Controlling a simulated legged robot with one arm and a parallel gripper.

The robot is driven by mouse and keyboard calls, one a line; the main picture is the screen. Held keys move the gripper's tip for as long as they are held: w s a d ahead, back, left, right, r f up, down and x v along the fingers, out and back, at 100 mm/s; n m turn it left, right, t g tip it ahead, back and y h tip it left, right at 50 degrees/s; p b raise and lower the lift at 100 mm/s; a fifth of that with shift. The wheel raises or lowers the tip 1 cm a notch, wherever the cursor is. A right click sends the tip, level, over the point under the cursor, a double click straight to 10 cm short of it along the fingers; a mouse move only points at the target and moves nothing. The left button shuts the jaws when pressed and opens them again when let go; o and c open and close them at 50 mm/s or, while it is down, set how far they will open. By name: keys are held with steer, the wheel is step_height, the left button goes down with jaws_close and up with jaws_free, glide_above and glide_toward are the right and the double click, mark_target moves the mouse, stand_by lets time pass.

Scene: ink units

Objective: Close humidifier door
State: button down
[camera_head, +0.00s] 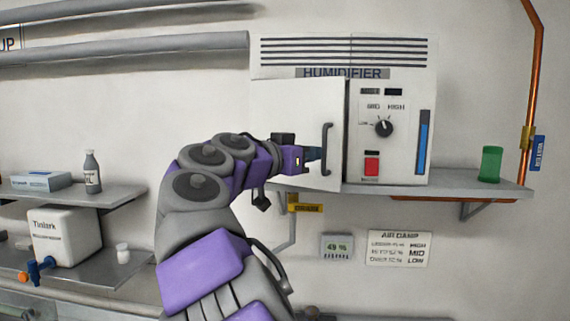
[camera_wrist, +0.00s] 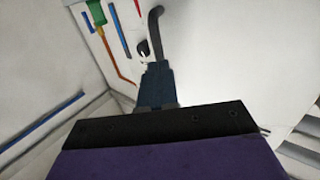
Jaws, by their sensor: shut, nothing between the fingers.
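The humidifier (camera_head: 404,160) is a white box on a wall shelf, with a dark dial, a red switch and a blue gauge on its front. Its white door (camera_head: 290,115) stands ajar on the left side, with a dark edge gap beside the control panel. A dark vertical handle (camera_head: 327,150) is on the door's right part; it also shows in the wrist view (camera_wrist: 156,32). My gripper (camera_head: 316,154) is shut and empty, its tip at the door just left of the handle. In the wrist view the closed fingers (camera_wrist: 156,80) point toward the handle; contact cannot be told.
A green cup (camera_head: 490,164) stands on the shelf (camera_head: 460,189) right of the humidifier, near a copper pipe (camera_head: 534,80). Left shelves hold a bottle (camera_head: 92,171), a box (camera_head: 40,181) and a white tank (camera_head: 66,235). A yellow-tagged pipe (camera_head: 305,208) hangs below the door.

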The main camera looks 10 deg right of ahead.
mark_target(333, 150)
steer(key=shift+n+t+y, duration=0.5)
steer(key=shift+n+t, duration=0.1)
steer(key=d, duration=0.1)
steer(key=d+b, duration=0.1)
steer(key=d, duration=0.1)
steer(key=w+d+b, duration=0.1)
steer(key=shift+d+f, duration=0.3)
steer(key=shift+w+d+n+t+y+b, duration=0.7)
steer(key=shift+w+d+t+b, duration=0.1)
steer(key=shift+w, duration=0.15)
steer(key=shift+w+r+n+t+y, duration=0.3)
steer(key=shift+t+y, duration=0.1)
steer(key=shift+y, duration=0.1)
steer(key=w+d+n+t+y, duration=0.1)
steer(key=w, duration=0.1)
steer(key=w+d+n+t+y, duration=0.1)
steer(key=y, duration=0.1)
steer(key=shift+w+d+r+n, duration=0.1)
steer(key=shift+w+d+n, duration=0.05)
steer(key=shift+w+n, duration=0.2)
steer(key=shift+w, duration=0.1)
